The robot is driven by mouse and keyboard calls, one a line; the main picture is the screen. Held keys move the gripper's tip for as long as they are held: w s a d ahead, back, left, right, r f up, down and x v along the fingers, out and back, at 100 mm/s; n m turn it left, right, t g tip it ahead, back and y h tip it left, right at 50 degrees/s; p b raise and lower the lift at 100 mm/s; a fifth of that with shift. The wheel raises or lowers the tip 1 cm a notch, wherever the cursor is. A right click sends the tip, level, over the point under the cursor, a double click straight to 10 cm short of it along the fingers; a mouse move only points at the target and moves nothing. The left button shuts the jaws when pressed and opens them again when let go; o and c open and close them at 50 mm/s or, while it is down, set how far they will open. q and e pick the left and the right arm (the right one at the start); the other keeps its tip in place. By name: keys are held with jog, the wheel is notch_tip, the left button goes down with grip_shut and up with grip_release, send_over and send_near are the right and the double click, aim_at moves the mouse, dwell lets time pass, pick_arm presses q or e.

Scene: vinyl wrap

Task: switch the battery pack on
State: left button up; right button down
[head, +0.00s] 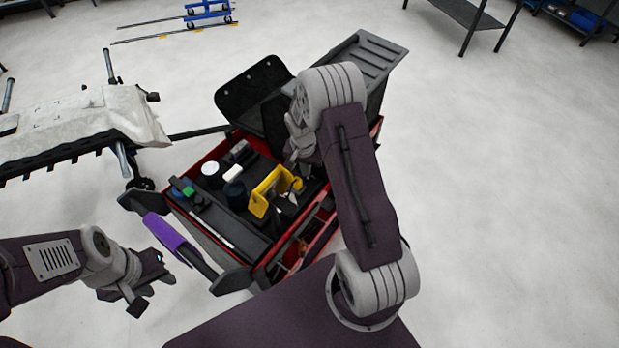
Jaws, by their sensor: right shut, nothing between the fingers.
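I cannot pick out the battery pack or its switch for certain in the head view; the items in the cart's tray are small and partly covered by my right arm. My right gripper (290,166) is shut and empty, pointing down over the tray of the red and black tool cart (207,238), near a yellow bin (262,192). My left gripper (150,288) looks open and empty, over the floor left of the cart's purple handle (167,232).
The tray holds a white roll (210,169), a white block (232,173), a dark cylinder (234,194) and a green item (188,191). The cart's black lid (258,85) stands raised. A covered stand (75,125) is at left. The floor at right is clear.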

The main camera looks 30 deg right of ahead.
jog(key=shift+f+b, duration=0.75)
jog(key=shift+f, duration=0.2)
dwell(0.5)
notch_tip(320, 180, up, 7)
jog(key=p, duration=0.5)
dwell(0.5)
